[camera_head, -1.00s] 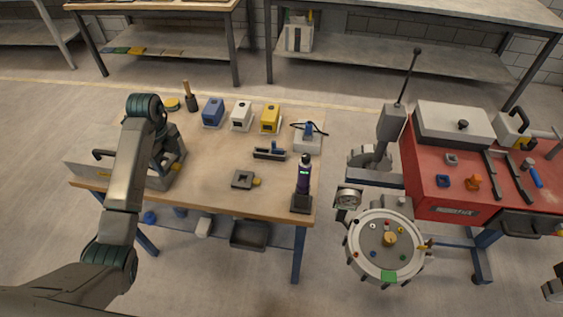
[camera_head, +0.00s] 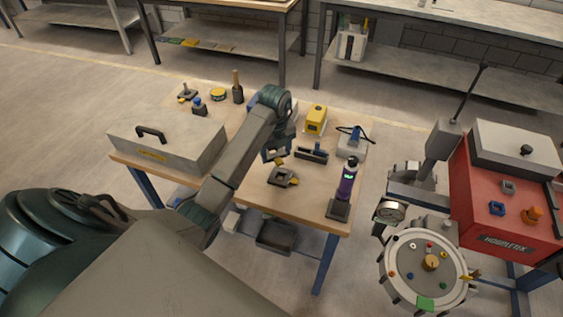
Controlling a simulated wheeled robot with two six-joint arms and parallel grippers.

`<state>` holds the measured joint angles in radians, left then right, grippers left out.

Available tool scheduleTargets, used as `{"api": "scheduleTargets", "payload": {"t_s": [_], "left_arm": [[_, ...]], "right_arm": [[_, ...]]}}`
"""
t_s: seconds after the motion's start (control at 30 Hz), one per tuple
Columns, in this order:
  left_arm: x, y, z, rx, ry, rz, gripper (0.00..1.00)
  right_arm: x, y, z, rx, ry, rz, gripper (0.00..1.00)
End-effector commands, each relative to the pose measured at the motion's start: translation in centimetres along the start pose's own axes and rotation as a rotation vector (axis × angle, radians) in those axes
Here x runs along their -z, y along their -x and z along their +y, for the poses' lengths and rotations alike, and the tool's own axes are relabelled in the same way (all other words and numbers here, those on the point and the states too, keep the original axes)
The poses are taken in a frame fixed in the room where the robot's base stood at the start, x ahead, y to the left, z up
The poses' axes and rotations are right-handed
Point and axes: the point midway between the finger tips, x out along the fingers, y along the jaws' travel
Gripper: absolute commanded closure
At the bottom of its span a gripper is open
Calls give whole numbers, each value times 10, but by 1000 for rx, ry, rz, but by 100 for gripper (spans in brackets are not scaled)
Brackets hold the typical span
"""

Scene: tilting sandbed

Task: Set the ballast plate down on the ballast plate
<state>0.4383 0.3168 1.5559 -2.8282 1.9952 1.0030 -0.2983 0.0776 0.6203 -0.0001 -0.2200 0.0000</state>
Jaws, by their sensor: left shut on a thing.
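My left arm reaches over the wooden table, and its left gripper (camera_head: 276,146) points down near the table's middle. It is shut on a small ballast plate (camera_head: 270,156) with a yellow tab, mostly hidden by the gripper. Another grey ballast plate (camera_head: 284,180) with a yellow tab lies flat on the table just below it in the picture. The held plate appears above and slightly behind this one; I cannot tell whether they touch. My right gripper is not in view.
A grey toolbox (camera_head: 170,146) stands on the table's left. A dark rail tool (camera_head: 311,155), a yellow box (camera_head: 316,121) and a purple bottle (camera_head: 346,180) on a dark stand are near the gripper. A round sandbed (camera_head: 424,266) and red bench (camera_head: 500,210) are at right.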

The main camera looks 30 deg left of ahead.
Motion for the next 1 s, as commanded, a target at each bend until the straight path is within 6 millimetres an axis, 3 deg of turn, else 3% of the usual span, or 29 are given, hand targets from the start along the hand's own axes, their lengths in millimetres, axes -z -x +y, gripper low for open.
{"api": "scheduleTargets", "payload": {"t_s": [0.2,0.4,0.6,1.0], "left_arm": [[17,-17,5,1,-422,0,62],[26,-18,8,1,-692,-1,62],[29,-20,9,2,-776,-2,62],[30,-19,11,2,-775,-2,62]], "right_arm": [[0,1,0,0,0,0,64],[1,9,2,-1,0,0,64],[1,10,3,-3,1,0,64],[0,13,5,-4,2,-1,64]]}}
